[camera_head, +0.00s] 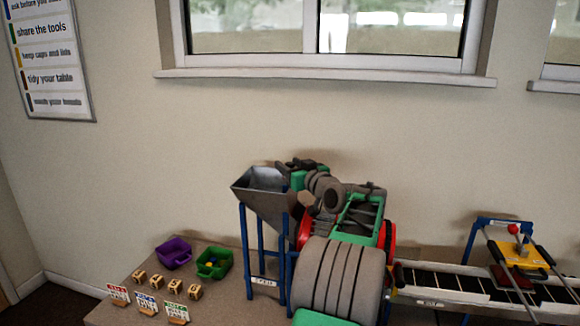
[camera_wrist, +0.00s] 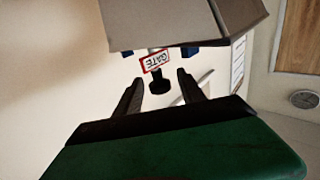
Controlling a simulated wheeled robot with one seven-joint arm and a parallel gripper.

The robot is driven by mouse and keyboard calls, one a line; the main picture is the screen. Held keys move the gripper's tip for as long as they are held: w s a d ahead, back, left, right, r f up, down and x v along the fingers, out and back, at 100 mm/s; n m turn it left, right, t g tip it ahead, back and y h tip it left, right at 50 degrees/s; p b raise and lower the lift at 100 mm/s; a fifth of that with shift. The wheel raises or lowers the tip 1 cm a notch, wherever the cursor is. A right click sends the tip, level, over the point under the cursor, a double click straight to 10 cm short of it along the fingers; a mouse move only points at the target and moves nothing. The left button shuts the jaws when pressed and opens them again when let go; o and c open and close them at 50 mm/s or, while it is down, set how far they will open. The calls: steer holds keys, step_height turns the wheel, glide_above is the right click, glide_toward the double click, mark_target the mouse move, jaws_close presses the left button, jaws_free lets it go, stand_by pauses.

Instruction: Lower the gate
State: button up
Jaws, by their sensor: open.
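In the wrist view, the gate's label (camera_wrist: 157,61), white with a red border and reading "GATE", shows upside down. A dark knob (camera_wrist: 160,85) sits just by it, below a grey sheet-like body (camera_wrist: 180,22) that looks like the hopper. My gripper (camera_wrist: 160,77) is open, with one dark finger on each side of the knob and gaps on both sides. I cannot tell how deep the knob lies between the fingers. In the head view, the grey hopper (camera_head: 262,192) stands on blue legs; my arm hides its right side, and the gate and fingertips cannot be made out.
A conveyor (camera_head: 440,290) runs to the right, with a yellow device (camera_head: 522,254) over it. A purple bin (camera_head: 173,253), a green bin (camera_head: 213,263), several wooden blocks (camera_head: 176,288) and small cards (camera_head: 146,303) occupy the table's left. A wall and window stand behind.

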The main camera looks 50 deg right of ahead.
steer(key=b+v, duration=0.2)
steer(key=v, duration=0.6)
